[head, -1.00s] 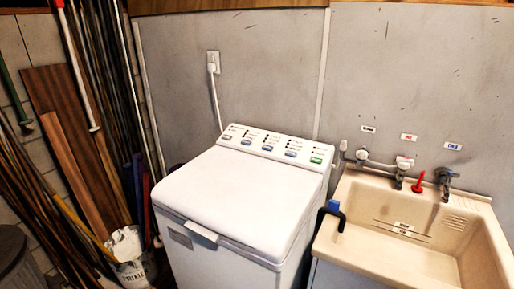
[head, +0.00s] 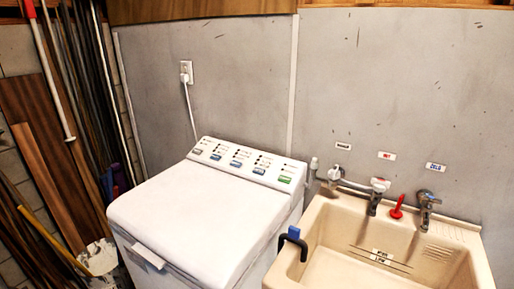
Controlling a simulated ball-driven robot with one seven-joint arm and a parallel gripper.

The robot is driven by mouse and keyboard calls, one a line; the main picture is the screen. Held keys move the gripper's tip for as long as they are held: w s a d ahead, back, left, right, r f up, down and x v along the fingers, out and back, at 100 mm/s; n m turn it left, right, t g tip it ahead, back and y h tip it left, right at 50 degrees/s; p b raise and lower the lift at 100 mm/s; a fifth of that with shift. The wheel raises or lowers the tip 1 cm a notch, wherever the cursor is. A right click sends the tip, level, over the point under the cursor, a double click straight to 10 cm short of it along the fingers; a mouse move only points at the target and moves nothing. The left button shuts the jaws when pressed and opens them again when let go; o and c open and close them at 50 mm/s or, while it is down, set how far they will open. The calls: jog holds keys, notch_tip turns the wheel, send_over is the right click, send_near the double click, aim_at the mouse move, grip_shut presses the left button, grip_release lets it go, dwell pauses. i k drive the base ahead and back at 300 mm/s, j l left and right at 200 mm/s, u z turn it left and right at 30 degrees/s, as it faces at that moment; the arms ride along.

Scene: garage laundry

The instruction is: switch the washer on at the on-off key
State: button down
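The white top-loading washer (head: 190,225) stands in the middle of the head view with its lid shut. Its sloped control panel (head: 247,159) runs along the back edge. On the panel are a grey key (head: 197,151) at the left end, several blue keys (head: 235,163) between, and a green key (head: 284,179) at the right end. The lettering is too small to read, so I cannot tell which is the on-off key. No lit lamp can be made out. My gripper is not in view.
A beige sink (head: 385,250) with taps (head: 427,205) stands right of the washer. A dark hose with a blue clip (head: 293,240) hooks over its rim. Poles and boards (head: 45,140) lean at left, by a white bucket (head: 98,258). A plug (head: 186,76) sits in the wall outlet.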

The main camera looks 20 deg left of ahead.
aim_at(198, 152)
jog(key=i+j+z, duration=0.1)
jog(key=j+z, duration=0.65)
jog(key=j, duration=0.3)
jog(key=j+z, duration=0.4)
jog(key=j, duration=0.45)
jog(key=k+j+z, duration=0.1)
jog(key=j, duration=0.35)
jog(key=k+j, duration=0.1)
jog(key=j, duration=0.35)
jog(key=k+j, duration=0.1)
jog(key=j, duration=0.4)
jog(key=k+j+z, duration=0.1)
jog(key=j, duration=0.35)
jog(key=k+j, duration=0.1)
jog(key=j, duration=0.35)
jog(key=j+z, duration=0.1)
jog(key=j, duration=0.35)
jog(key=k+j, duration=0.2)
jog(key=j, duration=0.2)
